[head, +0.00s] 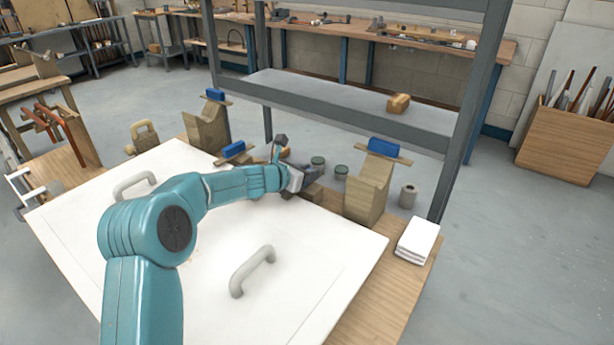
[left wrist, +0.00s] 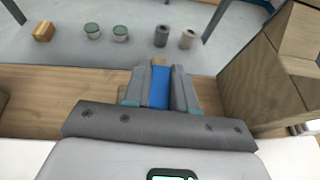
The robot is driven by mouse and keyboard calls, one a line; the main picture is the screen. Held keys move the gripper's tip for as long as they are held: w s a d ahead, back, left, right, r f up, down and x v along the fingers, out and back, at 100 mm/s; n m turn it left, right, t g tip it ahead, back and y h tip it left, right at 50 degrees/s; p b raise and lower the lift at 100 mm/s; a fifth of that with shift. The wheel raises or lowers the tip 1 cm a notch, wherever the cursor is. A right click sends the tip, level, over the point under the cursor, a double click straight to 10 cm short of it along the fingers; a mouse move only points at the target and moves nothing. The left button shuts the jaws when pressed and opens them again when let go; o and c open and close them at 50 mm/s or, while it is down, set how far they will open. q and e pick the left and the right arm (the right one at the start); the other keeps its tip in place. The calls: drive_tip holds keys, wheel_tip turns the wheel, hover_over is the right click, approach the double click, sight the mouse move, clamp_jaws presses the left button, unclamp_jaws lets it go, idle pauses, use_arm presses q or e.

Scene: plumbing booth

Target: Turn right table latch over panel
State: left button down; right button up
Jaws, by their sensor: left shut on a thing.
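The white panel (head: 185,265) lies flat on the wooden table, with two grey handles on it. My left gripper (head: 300,182) is at the panel's far edge, left of the right wooden block. In the left wrist view its fingers (left wrist: 160,90) are closed on both sides of a blue latch grip (left wrist: 159,86). A strip of wood shows just beyond the grip. In the head view the gripper hides most of this latch, so its angle over the panel is unclear. Another blue-gripped latch (head: 234,150) is farther left along the same edge. My right gripper is not in view.
The right wooden block (head: 368,190) stands close beside the gripper, topped by a blue-gripped bar (head: 383,147). Another block (head: 206,128) stands at the left. Cans (head: 341,171) and a grey shelf frame (head: 350,112) are beyond. White pads (head: 418,240) lie at the right corner.

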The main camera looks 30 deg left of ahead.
use_arm(q)
drive_tip(key=c, duration=1)
unclamp_jaws()
drive_tip(key=shift+s, duration=0.1)
drive_tip(key=v, duration=1.6)
drive_tip(key=shift+b, duration=0.3)
drive_tip(key=shift+s+a, duration=0.1)
drive_tip(key=shift+s, duration=0.05)
